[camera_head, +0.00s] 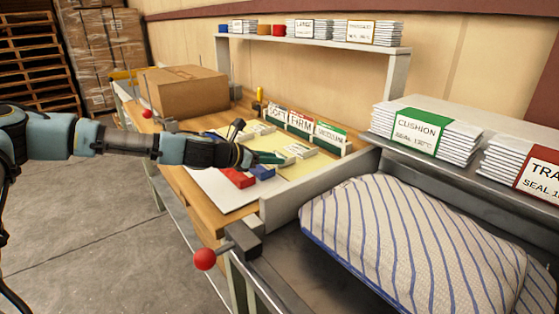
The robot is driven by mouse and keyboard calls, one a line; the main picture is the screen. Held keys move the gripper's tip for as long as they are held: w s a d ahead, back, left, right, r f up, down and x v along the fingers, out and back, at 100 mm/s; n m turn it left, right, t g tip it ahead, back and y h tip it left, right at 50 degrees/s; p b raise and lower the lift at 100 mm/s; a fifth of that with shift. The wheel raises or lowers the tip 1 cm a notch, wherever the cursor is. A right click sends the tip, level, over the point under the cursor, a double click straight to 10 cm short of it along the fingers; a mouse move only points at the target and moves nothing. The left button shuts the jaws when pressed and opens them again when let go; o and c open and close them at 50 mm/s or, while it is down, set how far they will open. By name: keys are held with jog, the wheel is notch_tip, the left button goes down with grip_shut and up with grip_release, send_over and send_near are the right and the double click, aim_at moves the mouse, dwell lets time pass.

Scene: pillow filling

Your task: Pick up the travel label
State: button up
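My gripper (248,157) reaches in from the left over the workbench, low above several small cards. A green-edged card (272,157) lies right at its fingertips; I cannot tell whether they touch. Whether the fingers are open or shut is too small to see. A red block-like label (238,177) and a blue one (262,172) lie just in front of the gripper, on or beside a white sheet (215,190). Pale cards (298,150) lie to the right of the gripper. No print on these small pieces is readable, so I cannot tell which is the travel label.
Upright cards marked SOFT, FIRM and MEDIUM (301,123) stand behind. A cardboard box (187,90) sits at the back left. A striped pillow (410,235) lies at the right, below stacks marked CUSHION (416,130) and "TRA" (543,170). A red knob (204,259) stands in front.

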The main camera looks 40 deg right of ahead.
aim_at(287, 166)
jog(key=shift+p+x, duration=0.8)
jog(key=shift+x, duration=2.3)
jog(key=shift+f, duration=0.1)
grip_shut()
